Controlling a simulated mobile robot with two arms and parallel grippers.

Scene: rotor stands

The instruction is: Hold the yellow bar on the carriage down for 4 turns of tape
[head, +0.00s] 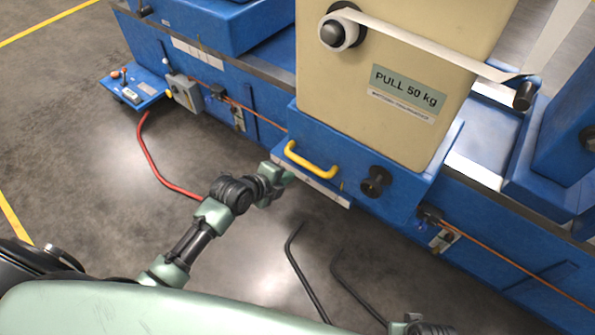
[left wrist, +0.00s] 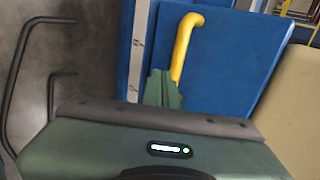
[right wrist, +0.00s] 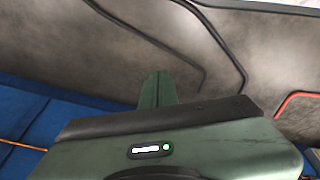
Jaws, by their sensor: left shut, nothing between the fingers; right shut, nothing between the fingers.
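The yellow bar (head: 311,160) is a handle-shaped bar on the front of the blue carriage (head: 343,160), below the cream panel marked "PULL 50 kg". My left gripper (head: 287,177) is shut and empty, just below the bar's left end. In the left wrist view its closed fingers (left wrist: 161,76) overlap the near end of the yellow bar (left wrist: 186,45); I cannot tell whether they touch it. White tape (head: 430,47) runs from a roll (head: 338,33) on the panel to a black roller (head: 523,95). My right gripper (right wrist: 157,78) is shut and empty above the floor.
A black knob (head: 376,182) sticks out of the carriage right of the bar. Two dark bent rails (head: 303,272) rise in front. A red hose (head: 160,165) lies on the floor below a small blue shelf (head: 133,87) at left.

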